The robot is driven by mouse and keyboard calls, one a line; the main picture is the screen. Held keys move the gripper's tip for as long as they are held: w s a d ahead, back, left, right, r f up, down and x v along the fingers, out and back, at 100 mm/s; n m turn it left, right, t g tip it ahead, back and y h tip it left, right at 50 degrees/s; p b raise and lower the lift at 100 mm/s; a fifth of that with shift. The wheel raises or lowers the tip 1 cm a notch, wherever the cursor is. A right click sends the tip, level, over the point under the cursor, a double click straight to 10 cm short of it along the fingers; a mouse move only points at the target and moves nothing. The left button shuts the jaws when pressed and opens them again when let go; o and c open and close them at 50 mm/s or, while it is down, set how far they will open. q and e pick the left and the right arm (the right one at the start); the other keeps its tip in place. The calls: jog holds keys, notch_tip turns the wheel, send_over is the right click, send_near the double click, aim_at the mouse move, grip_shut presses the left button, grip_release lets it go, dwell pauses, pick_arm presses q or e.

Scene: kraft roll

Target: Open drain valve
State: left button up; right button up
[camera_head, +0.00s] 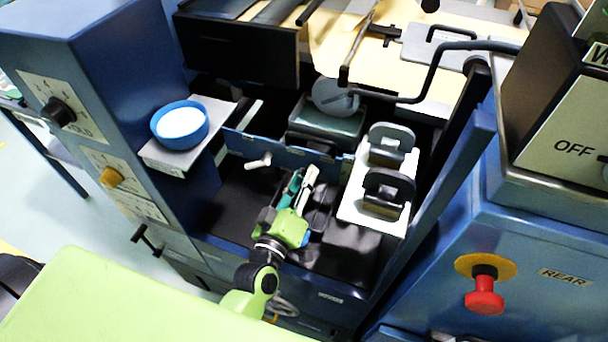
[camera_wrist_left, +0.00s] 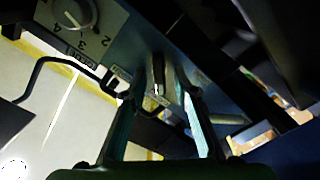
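A small white lever (camera_head: 258,161) sticks out from the front of a blue panel (camera_head: 285,152) inside the machine; it looks like a valve handle, but I cannot read a label confirming it as the drain valve. My left gripper (camera_head: 302,180) is just right of and in front of this lever, apart from it. In the left wrist view the gripper's two fingers (camera_wrist_left: 162,125) are spread apart with nothing clamped. A short upright bar (camera_wrist_left: 158,75) shows beyond them, in the gap; I cannot tell whether it is the lever. My right gripper is not in view.
A blue bowl (camera_head: 180,124) of white material stands on a side shelf at left. Two black clamp-like parts (camera_head: 388,190) sit on a white plate at right. A red button (camera_head: 484,295) is at lower right. A numbered dial (camera_wrist_left: 73,12) shows in the wrist view.

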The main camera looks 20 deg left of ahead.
pick_arm(q)
jog(key=shift+w, duration=0.35)
grip_shut()
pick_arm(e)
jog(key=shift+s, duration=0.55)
